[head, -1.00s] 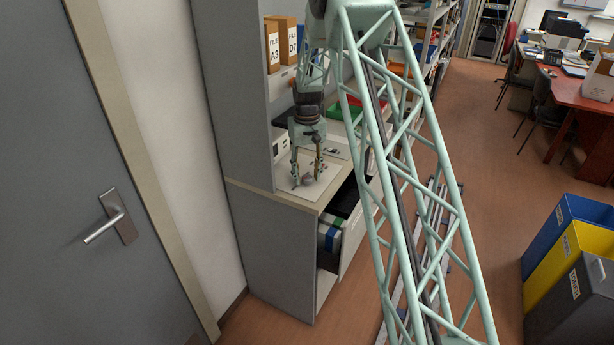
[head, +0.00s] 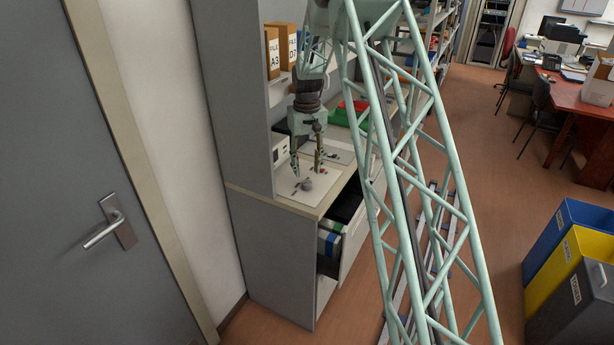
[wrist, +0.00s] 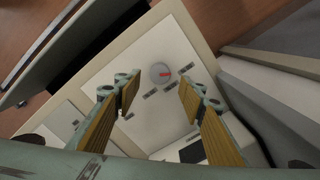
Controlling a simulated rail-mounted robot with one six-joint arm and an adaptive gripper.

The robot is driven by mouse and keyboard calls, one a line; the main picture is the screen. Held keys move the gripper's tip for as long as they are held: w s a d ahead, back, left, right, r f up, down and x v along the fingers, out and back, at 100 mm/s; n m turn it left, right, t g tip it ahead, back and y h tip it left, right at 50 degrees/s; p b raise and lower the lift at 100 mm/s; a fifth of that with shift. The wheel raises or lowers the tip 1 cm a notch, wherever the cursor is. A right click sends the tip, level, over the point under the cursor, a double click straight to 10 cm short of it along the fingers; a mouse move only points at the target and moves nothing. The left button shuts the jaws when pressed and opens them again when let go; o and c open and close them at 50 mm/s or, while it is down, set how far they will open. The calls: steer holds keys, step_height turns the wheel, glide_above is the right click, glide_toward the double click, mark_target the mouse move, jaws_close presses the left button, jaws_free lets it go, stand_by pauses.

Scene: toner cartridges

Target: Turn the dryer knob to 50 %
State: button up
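The dryer knob (wrist: 161,74) is a round grey dial with a red pointer mark. It sits on a white panel (wrist: 120,64) with several small dark labels near it. In the head view the knob (head: 307,185) stands on the panel on the cabinet top. My gripper (head: 307,172) is above and just behind the knob. In the wrist view my gripper (wrist: 157,90) has its two yellow-padded fingers wide apart, with nothing between them. The knob lies beyond the fingertips, free of both. The label text is too small to read.
An open drawer (head: 345,205) with binders stands out below the cabinet top. File boxes (head: 281,48) stand on the shelf above. A second panel (head: 339,152) and green and red trays (head: 345,113) lie further back. The cabinet's side wall (head: 232,90) is close on the left.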

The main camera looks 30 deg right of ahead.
mark_target(307, 183)
steer(key=shift+r, duration=2.9)
